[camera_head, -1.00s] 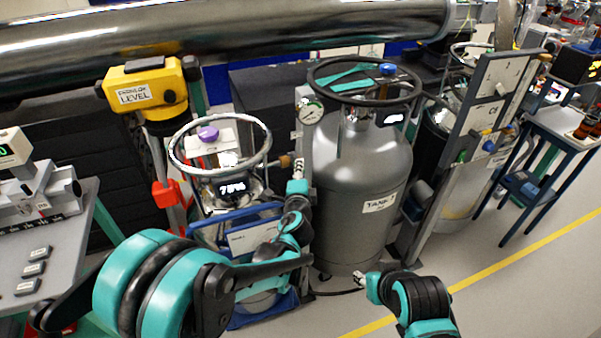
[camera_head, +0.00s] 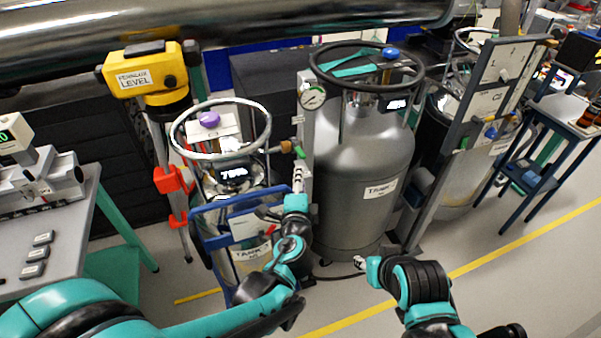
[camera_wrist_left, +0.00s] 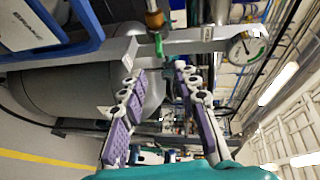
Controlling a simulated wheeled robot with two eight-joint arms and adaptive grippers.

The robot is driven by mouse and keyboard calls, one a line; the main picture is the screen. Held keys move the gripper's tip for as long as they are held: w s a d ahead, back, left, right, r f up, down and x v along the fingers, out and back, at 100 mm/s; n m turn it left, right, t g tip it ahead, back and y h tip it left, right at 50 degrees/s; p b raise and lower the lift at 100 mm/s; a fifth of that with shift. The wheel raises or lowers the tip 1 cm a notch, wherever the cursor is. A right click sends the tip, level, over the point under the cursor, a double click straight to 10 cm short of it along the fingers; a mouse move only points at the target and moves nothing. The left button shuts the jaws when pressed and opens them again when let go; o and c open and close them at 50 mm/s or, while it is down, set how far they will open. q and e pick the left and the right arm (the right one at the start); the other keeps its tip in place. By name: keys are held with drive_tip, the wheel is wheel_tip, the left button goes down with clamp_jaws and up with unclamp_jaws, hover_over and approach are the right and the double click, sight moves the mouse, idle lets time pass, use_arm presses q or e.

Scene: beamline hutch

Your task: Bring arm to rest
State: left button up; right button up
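My left gripper (camera_head: 299,165) is in front of the gap between the small dewar (camera_head: 250,262) and the large grey tank (camera_head: 365,150), near a green-handled valve (camera_head: 300,152). In the left wrist view the left gripper (camera_wrist_left: 157,60) has its purple-padded fingers apart with nothing between them. The green valve handle (camera_wrist_left: 158,45) shows beyond the fingertips; whether they touch it I cannot tell. My left arm runs low across the bottom left. My right gripper (camera_head: 360,263) is small and low, in front of the large tank's base; its fingers are too small to read.
A grey table (camera_head: 80,235) stands at the left, beside a yellow level (camera_head: 145,78) on a tripod. A steel pipe (camera_head: 220,22) crosses the top. A gauge (camera_head: 313,97) is above the valve. A blue side table (camera_head: 545,130) stands at right. Floor at lower right is clear.

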use_arm(q)
drive_tip(key=shift+s, duration=0.1)
idle(0.4)
drive_tip(key=s+a+f+n+g+y, duration=0.1)
drive_tip(key=s+a+n+g+y, duration=0.2)
drive_tip(key=a, duration=0.4)
drive_tip(key=s+a+n+g+y, duration=0.1)
drive_tip(key=s+a+n, duration=0.1)
drive_tip(key=a+n, duration=0.5)
drive_tip(key=s+a+f+n+g+h, duration=0.1)
drive_tip(key=s+a+f+n+g, duration=0.1)
drive_tip(key=s, duration=0.5)
drive_tip(key=s+a+f+n+g+h, duration=0.1)
drive_tip(key=s+a+f+n+g, duration=0.1)
drive_tip(key=s+a+n, duration=0.2)
drive_tip(key=s+n, duration=0.2)
drive_tip(key=s, duration=0.2)
drive_tip(key=shift+s+g+h, duration=0.25)
drive_tip(key=shift+g+h, duration=0.05)
drive_tip(key=shift+g, duration=0.1)
drive_tip(key=shift+f, duration=0.1)
